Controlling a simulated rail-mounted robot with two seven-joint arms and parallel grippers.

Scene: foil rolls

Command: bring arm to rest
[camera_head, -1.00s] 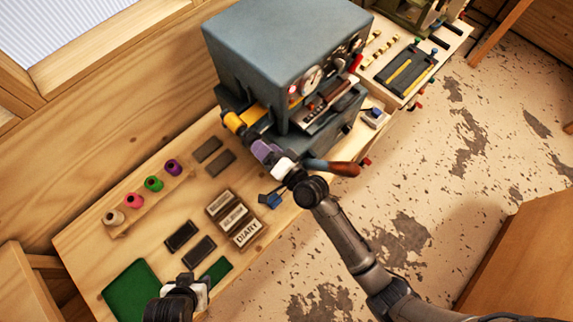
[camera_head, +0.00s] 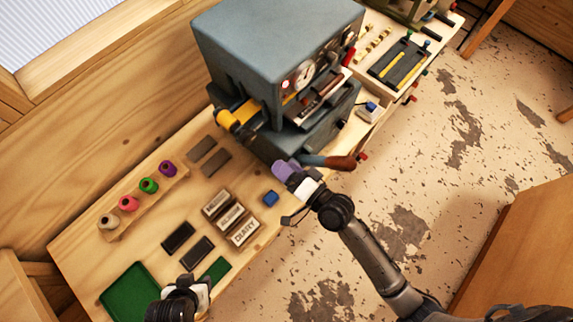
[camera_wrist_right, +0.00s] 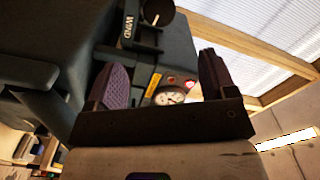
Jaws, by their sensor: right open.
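My right gripper (camera_head: 282,168) is beside the front of the grey-blue machine (camera_head: 270,45), near its brown-handled lever (camera_head: 335,162). In the right wrist view its two purple-padded fingers (camera_wrist_right: 160,80) stand apart with nothing between them. The machine's dial (camera_wrist_right: 170,97) shows beyond the fingers there. My left arm's end (camera_head: 180,300) is at the bottom of the head view, over the bench beside a green tray (camera_head: 130,290). Its fingertips do not show clearly.
A yellow roll (camera_head: 235,118) sits at the machine's left side. Open floor (camera_head: 420,160) lies to the right.

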